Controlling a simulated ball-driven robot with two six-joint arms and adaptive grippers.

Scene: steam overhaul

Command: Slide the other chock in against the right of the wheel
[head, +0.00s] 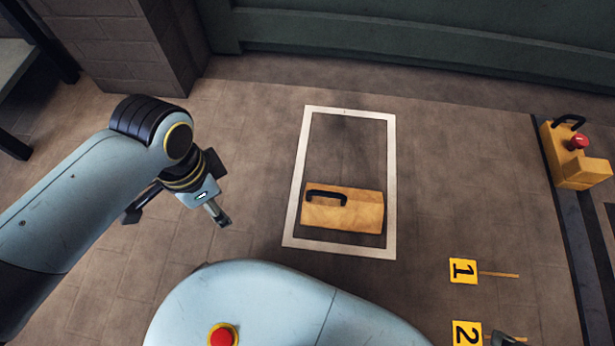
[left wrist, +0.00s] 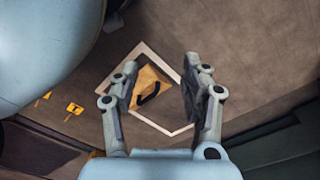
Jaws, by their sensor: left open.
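A yellow wedge-like chock (head: 360,212) with a black handle lies on the floor inside a white painted rectangle (head: 391,170), near its lower end. It also shows in the left wrist view (left wrist: 146,82), seen between the fingers but well beyond them. A second yellow block (head: 578,172), with a black handle and a red knob, sits at the far right by a dark rail. My left gripper (head: 216,210) is left of the rectangle, apart from the chock. In the left wrist view (left wrist: 162,72) it is open and empty. I see no wheel. My right gripper is not clearly seen.
A small grey piece at the bottom edge is unclear. A brick pillar (head: 110,45) stands at upper left, a dark green wall (head: 430,45) behind. Floor around the rectangle is clear.

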